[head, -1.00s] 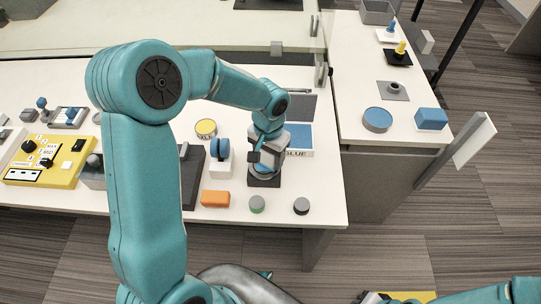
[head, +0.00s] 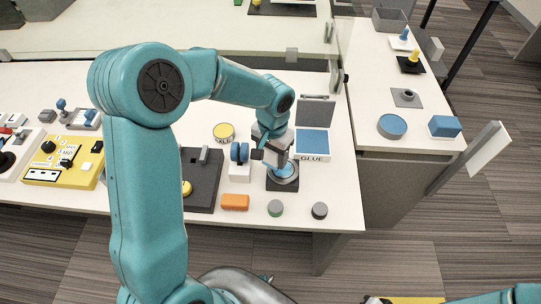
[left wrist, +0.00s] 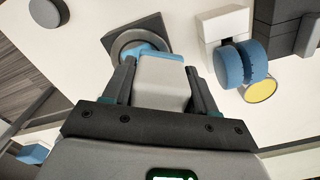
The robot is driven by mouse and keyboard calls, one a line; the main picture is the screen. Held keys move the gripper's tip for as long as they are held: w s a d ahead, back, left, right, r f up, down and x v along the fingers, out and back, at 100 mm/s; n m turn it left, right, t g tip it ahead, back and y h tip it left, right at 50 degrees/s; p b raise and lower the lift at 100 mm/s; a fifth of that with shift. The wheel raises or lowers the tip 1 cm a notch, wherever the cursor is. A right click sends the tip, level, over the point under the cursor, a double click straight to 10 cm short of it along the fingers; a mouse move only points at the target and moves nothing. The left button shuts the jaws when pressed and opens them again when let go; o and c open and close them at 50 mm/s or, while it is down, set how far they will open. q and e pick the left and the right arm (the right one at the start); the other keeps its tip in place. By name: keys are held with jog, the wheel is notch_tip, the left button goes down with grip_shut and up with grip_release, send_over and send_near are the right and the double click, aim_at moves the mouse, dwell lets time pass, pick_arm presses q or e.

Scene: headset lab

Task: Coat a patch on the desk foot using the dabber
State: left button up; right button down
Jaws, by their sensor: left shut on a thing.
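My left gripper (head: 274,152) is shut on the dabber, a pale grey block (left wrist: 160,82) with a blue end (left wrist: 146,51) in the left wrist view. The dabber is over a dark square stand (head: 283,184) with a grey ring, which also shows in the left wrist view (left wrist: 112,28). Blue shows inside the ring; I cannot tell whether the dabber still touches it. The white GLUE tray (head: 313,158) with a blue inside and a raised grey lid is just right of it. A grey desk leg (head: 325,250) shows below the front edge. My right gripper is not clearly visible.
A yellow panel (head: 62,163) is left. A side table with a blue disc (head: 392,126) is right.

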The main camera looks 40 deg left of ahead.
pick_arm(q)
notch_tip(320, 180, up, 3)
jog(key=shift+a+f+p, duration=0.1)
jog(key=shift+f+p, duration=0.1)
jog(key=shift+p, duration=0.6)
notch_tip(320, 180, up, 2)
jog(key=shift+w+r+p, duration=0.1)
jog(key=shift+p, duration=0.7)
jog(key=shift+r, duration=0.3)
jog(key=shift+s, duration=0.2)
